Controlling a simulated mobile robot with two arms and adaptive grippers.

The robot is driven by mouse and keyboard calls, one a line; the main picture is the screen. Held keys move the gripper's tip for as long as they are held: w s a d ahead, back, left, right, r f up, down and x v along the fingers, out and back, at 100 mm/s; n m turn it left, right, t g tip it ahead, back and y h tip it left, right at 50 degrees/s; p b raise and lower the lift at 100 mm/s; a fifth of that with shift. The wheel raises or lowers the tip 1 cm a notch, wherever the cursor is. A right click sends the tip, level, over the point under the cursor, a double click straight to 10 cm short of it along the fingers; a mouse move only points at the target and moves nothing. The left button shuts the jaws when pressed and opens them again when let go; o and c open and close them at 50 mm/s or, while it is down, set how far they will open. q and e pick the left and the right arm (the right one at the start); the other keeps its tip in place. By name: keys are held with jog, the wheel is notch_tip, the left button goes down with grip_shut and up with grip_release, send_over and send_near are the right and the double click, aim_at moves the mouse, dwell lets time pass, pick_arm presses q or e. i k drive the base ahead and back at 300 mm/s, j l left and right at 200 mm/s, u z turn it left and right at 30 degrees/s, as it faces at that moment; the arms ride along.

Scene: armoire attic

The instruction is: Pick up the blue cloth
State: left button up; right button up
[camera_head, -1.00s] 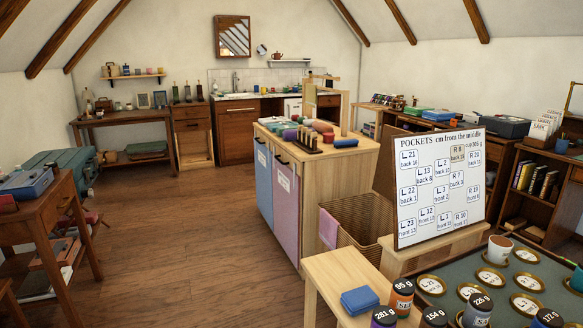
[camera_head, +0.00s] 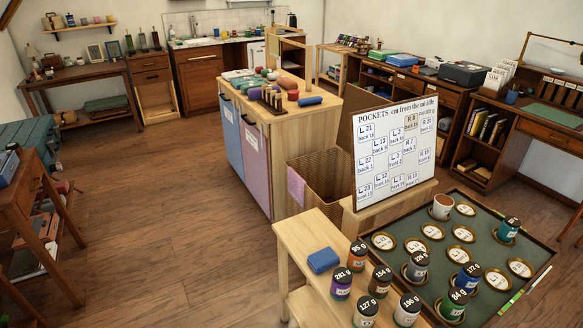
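A small folded blue cloth (camera_head: 323,260) lies on the light wooden side table (camera_head: 293,235) at the lower middle of the head view, left of several labelled jars. It lies flat, with nothing on top of it. Neither of my grippers shows in this view.
Labelled jars, such as an orange one (camera_head: 357,257), stand close to the cloth's right. A white "POCKETS" board (camera_head: 396,155) stands behind. The wooden floor (camera_head: 170,210) at left is clear.

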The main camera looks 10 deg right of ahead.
aim_at(322, 261)
jog(key=i+z, duration=0.1)
jog(key=z, duration=1.2)
jog(key=i+j+z, duration=0.15)
jog(key=j+z, duration=1.25)
jog(key=j, duration=0.15)
